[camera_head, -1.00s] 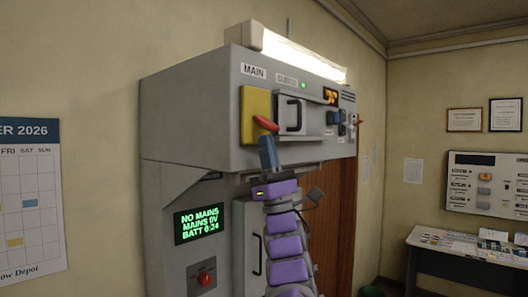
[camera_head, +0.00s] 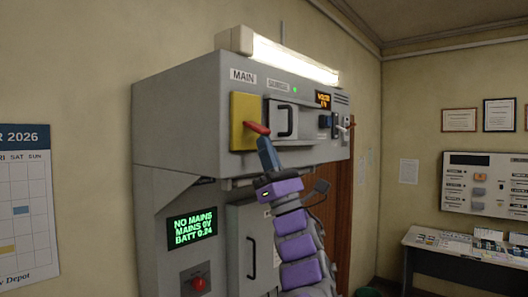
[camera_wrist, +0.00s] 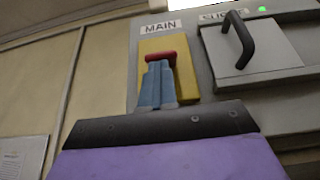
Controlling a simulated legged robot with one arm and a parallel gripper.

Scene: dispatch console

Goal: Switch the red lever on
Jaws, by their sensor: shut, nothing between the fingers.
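The red lever (camera_head: 257,128) sticks out from a yellow plate (camera_head: 242,108) under the MAIN label on the grey console.
A small cover with a black handle (camera_head: 286,122) sits right of the yellow plate. A green screen (camera_head: 193,227) reads NO MAINS, with a red knob (camera_head: 199,284) below. A desk (camera_head: 470,250) stands at the far right. The wall to the left is free apart from a calendar (camera_head: 25,215).

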